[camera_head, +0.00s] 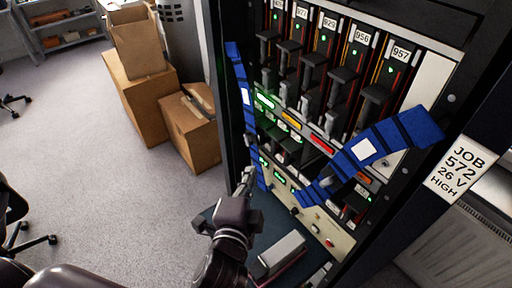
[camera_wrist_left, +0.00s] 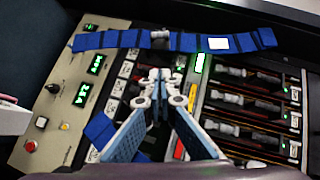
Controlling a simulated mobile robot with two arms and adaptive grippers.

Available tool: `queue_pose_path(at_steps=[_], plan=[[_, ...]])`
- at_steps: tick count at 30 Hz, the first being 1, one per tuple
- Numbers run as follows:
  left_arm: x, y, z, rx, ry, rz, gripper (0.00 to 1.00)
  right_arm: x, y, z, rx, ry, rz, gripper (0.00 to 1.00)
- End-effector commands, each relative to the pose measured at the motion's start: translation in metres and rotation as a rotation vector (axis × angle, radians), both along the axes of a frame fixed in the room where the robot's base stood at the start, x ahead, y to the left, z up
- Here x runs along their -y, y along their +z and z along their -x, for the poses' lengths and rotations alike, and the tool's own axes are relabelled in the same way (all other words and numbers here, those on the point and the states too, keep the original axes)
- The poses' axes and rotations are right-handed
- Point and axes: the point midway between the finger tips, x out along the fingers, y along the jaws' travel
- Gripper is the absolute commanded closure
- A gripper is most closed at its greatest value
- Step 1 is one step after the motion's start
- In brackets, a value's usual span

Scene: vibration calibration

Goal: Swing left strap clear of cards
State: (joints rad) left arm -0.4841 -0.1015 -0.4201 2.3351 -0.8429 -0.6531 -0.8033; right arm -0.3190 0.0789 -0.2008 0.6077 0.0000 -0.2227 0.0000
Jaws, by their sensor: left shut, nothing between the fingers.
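The left strap (camera_head: 246,98) is a blue segmented band with a white patch, hanging along the rack's left edge, left of the cards (camera_head: 312,75). In the left wrist view the strap (camera_wrist_left: 188,42) runs across the top, beside the panel and cards (camera_wrist_left: 250,108). My left gripper (camera_head: 247,180) is near the strap's lower end in the head view; I cannot tell whether it touches. In the left wrist view its fingers (camera_wrist_left: 158,82) meet, empty. A second blue strap (camera_head: 395,138) crosses the lower right of the cards. My right gripper is not in view.
Cardboard boxes (camera_head: 137,95) stand on the floor left of the rack. A sign reading JOB 572 (camera_head: 459,168) is on the right frame. A dark ledge with a grey block (camera_head: 282,254) lies below the rack panel. The floor (camera_head: 90,170) at left is open.

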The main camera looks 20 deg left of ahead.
Motion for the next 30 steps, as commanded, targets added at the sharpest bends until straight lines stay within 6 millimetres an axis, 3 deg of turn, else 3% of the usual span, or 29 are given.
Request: queue_pose_path(at_steps=[3, 8, 20, 30], plan=[[-0.002, -0.004, -0.013, 0.002, 0.002, 0.000, 1.00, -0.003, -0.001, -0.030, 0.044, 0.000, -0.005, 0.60], [-0.004, -0.011, -0.038, 0.002, 0.001, 0.001, 1.00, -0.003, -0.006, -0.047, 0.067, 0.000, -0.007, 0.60], [-0.016, -0.030, -0.099, -0.001, 0.003, -0.001, 1.00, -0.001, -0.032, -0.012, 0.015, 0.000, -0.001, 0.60], [-0.039, -0.037, -0.116, -0.003, 0.001, 0.004, 1.00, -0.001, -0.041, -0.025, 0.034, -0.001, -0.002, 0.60]])
